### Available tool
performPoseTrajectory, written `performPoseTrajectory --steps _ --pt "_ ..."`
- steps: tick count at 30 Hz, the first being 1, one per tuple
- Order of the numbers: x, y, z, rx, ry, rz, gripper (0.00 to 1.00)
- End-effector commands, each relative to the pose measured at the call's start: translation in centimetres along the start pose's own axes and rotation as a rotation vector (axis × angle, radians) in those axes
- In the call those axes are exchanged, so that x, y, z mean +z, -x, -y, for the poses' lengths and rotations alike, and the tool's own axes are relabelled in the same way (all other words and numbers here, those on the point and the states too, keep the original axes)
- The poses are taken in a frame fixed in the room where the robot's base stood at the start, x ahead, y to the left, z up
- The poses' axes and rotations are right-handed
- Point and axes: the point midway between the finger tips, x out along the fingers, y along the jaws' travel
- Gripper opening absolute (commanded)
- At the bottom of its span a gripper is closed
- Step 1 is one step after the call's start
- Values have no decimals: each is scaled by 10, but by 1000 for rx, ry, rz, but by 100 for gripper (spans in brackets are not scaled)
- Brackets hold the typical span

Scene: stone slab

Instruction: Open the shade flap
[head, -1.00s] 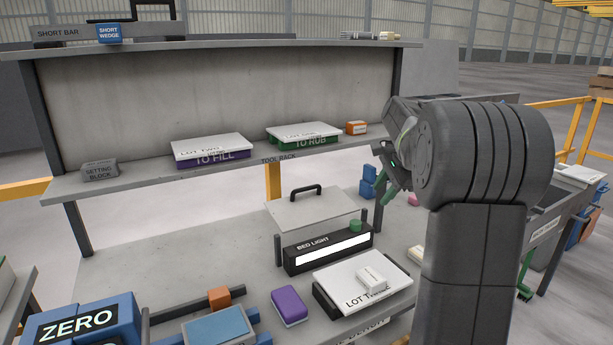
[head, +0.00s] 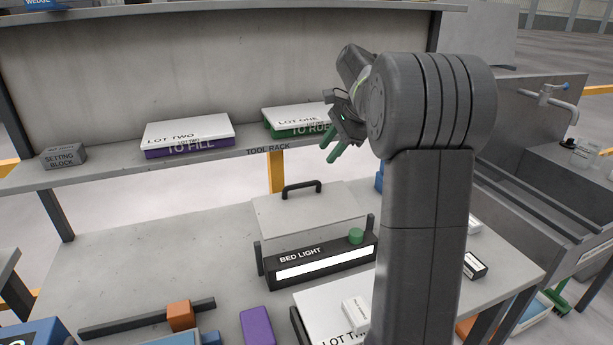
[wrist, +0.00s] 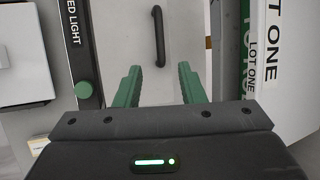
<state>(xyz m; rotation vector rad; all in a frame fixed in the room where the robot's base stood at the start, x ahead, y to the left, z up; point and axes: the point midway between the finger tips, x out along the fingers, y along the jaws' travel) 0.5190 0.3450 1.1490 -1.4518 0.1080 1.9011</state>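The shade flap appears to be the light grey panel (head: 295,215) with a black bar handle (head: 302,188), lying flat behind the bed light (head: 320,262). In the wrist view the panel (wrist: 125,35) and its handle (wrist: 158,35) lie beyond my fingertips. My gripper (head: 333,152) is above the panel's back right, near the rack shelf, apart from the handle. Its two green fingers (wrist: 160,75) are spread with nothing between them.
The tool rack shelf (head: 215,160) runs behind the panel, holding the LOT ONE box (head: 300,120) close to my gripper and the LOT TWO box (head: 187,135). A green knob (head: 356,236) tops the bed light. The LOT THREE box (head: 330,315) lies in front.

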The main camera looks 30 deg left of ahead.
Motion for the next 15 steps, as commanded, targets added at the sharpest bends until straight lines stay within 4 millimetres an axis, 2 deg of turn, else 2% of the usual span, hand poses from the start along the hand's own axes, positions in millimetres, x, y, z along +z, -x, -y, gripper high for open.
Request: performPoseTrajectory --steps 9,15 --pt "0 -70 -1 5 0 1 36" --pt "0 -103 -1 4 0 0 36"
